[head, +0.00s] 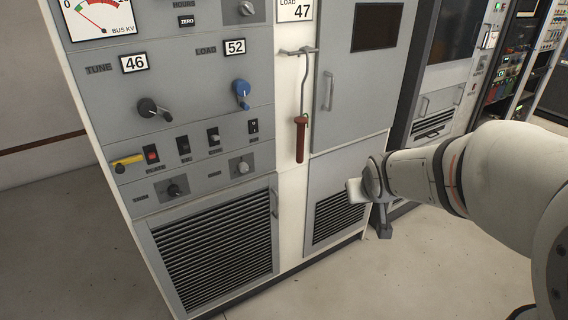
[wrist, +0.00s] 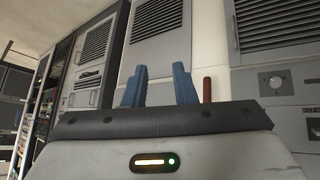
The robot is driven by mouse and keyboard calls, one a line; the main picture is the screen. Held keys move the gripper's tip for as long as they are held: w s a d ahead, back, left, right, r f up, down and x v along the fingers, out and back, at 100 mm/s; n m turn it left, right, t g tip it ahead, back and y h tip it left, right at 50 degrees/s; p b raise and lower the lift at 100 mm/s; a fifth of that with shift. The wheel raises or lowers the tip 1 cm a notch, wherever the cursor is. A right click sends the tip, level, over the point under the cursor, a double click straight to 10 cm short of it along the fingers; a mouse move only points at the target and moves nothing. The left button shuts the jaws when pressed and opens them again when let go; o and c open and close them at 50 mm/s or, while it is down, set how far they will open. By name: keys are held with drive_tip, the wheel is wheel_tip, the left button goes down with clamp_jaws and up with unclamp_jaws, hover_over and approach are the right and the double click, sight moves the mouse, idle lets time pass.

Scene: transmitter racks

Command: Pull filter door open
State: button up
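A grey louvred door (head: 212,252), which looks like the filter door, is at the bottom of the left cabinet in the head view. It appears closed, with a slim handle (head: 274,201) on its right edge. The louvres also show at the top right of the wrist view (wrist: 275,22). A second, smaller louvred panel (head: 335,213) sits to its right, with my wrist in front of its right side. My gripper (wrist: 158,86) shows two blue fingers set apart with nothing between them. In the head view it is right of the door, apart from the handle, and its fingertips are unclear.
A hooked rod with a red-brown grip (head: 301,139) hangs on the white strip between the panels. Knobs, including a blue one (head: 241,90), stick out above the louvred door. The floor (head: 300,295) in front of the cabinets is clear. More racks (head: 520,50) stand at right.

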drive_tip(key=w+a+f+n+t+y+b, duration=0.2)
drive_tip(key=w+a+f+t+b, duration=0.15)
drive_tip(key=w+f, duration=0.55)
drive_tip(key=n+t+y+b, duration=0.2)
drive_tip(key=n+y+b, duration=0.4)
drive_tip(key=y+b, duration=0.7)
hover_over(277, 217)
drive_tip(key=b, duration=0.1)
drive_tip(key=shift+g+h, duration=0.25)
drive_tip(key=shift+h, duration=0.45)
drive_tip(key=f, duration=1.8)
drive_tip(key=shift+w+f, duration=0.1)
drive_tip(key=shift+w, duration=0.1)
drive_tip(key=shift+c, duration=0.6)
clamp_jaws()
